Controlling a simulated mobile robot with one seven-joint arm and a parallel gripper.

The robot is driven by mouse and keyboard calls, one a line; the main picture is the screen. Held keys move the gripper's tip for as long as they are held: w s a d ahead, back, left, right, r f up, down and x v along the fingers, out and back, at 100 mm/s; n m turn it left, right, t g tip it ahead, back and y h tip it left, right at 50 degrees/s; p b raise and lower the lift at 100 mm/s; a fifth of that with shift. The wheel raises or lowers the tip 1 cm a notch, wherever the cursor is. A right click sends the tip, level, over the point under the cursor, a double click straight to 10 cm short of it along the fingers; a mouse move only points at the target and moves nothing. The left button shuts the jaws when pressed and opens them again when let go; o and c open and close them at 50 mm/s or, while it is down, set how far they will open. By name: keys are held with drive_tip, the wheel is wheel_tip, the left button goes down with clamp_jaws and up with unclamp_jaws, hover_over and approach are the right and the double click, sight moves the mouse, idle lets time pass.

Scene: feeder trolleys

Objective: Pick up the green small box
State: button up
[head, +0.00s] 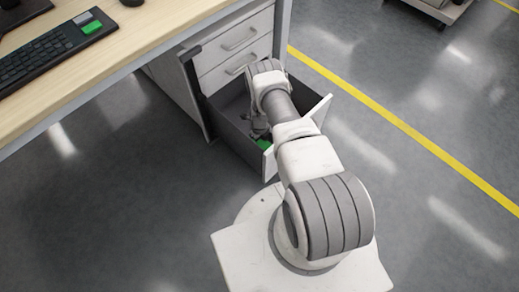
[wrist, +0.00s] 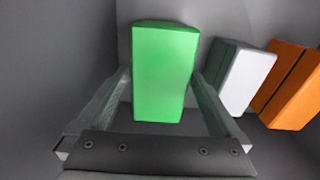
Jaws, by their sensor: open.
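The green small box (wrist: 165,72) stands out in the middle of the wrist view, inside a grey drawer. My gripper (wrist: 160,82) is open, with one finger on each side of the green box. The box shows between the fingers; whether either finger touches it I cannot tell. In the head view, a bit of green (head: 264,144) shows in the open drawer (head: 232,132), mostly hidden by my arm. My gripper reaches down into that drawer and is largely hidden there.
A white box (wrist: 250,77) and orange boxes (wrist: 290,92) lie close to the right finger. The drawer's front panel (head: 318,110) and walls surround the gripper. A desk (head: 140,25) with a keyboard (head: 50,58) and another green item (head: 92,27) is at upper left.

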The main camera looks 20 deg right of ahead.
drive_tip(key=shift+f, duration=0.15)
drive_tip(key=c, duration=1.6)
